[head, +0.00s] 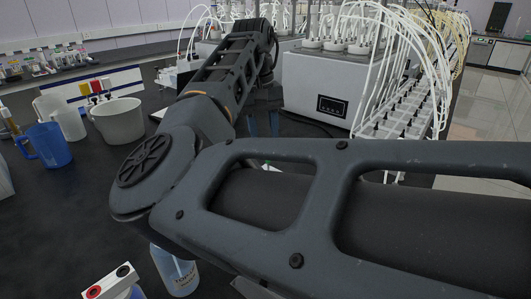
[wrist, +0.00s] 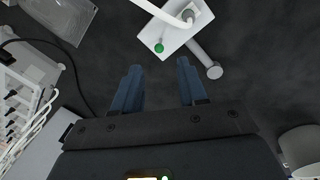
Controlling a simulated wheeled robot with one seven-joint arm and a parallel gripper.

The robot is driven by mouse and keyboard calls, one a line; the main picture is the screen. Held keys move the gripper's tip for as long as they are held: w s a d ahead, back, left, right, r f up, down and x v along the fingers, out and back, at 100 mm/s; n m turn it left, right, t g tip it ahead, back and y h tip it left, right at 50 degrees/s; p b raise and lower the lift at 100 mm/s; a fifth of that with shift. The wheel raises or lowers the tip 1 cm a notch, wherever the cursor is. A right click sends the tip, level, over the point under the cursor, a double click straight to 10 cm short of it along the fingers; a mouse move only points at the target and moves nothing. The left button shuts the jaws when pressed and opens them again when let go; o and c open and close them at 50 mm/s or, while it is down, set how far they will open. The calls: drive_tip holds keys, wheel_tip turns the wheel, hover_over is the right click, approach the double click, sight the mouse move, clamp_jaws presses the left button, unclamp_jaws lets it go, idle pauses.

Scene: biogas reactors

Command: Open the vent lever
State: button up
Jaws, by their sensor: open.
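My gripper (wrist: 158,78) is open, its two blue fingers apart with only dark bench top between them. Ahead of it in the wrist view is a white block (wrist: 172,32) with a curved white tube on top. A green round knob (wrist: 159,48) is on the block's near side, just beyond the fingertips. A grey-white bar with a round end (wrist: 214,72) sticks out from the block beside the right finger. Which part is the vent lever I cannot tell for sure. In the head view my gripper (head: 263,122) is partly hidden by my arm, which also covers most of the block.
A white reactor unit (head: 320,92) with many tubes stands behind my gripper. A blue jug (head: 47,145) and a white tub (head: 118,120) stand at the left. A bottle (head: 176,272) is close in front. In the wrist view, a cable (wrist: 60,55) lies at left.

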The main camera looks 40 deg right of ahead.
drive_tip(key=f, duration=0.7)
drive_tip(key=shift+s+d, duration=0.15)
drive_tip(key=shift+d, duration=0.25)
drive_tip(key=shift+r, duration=0.1)
clamp_jaws()
